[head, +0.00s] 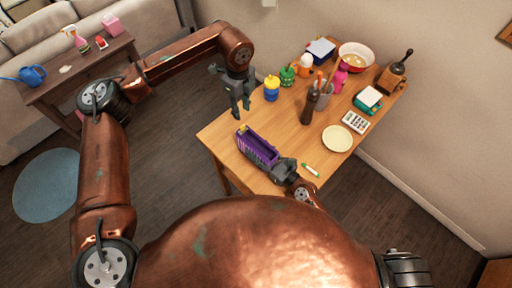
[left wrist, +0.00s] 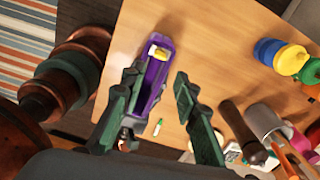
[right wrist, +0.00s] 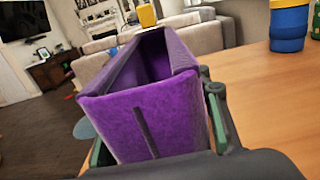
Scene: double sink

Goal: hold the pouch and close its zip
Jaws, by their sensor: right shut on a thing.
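The purple pouch (head: 257,150) is at the table's near left edge, its long mouth open upward. It also shows in the left wrist view (left wrist: 152,82) and the right wrist view (right wrist: 145,115). A yellow zip pull (head: 242,130) is at its far end, also in the left wrist view (left wrist: 158,52) and the right wrist view (right wrist: 147,15). My right gripper (head: 282,168) is shut on the pouch's near end, one finger on each side. My left gripper (head: 241,112) is open and empty, above and apart from the pouch, beyond the pull end.
The wooden table (head: 228,140) holds a green-and-white marker (head: 311,170), a dark pepper mill (head: 308,108), a cream plate (head: 337,138), a calculator (head: 355,122) and a yellow-and-blue jar (head: 271,88). The table left of the mill is mostly clear.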

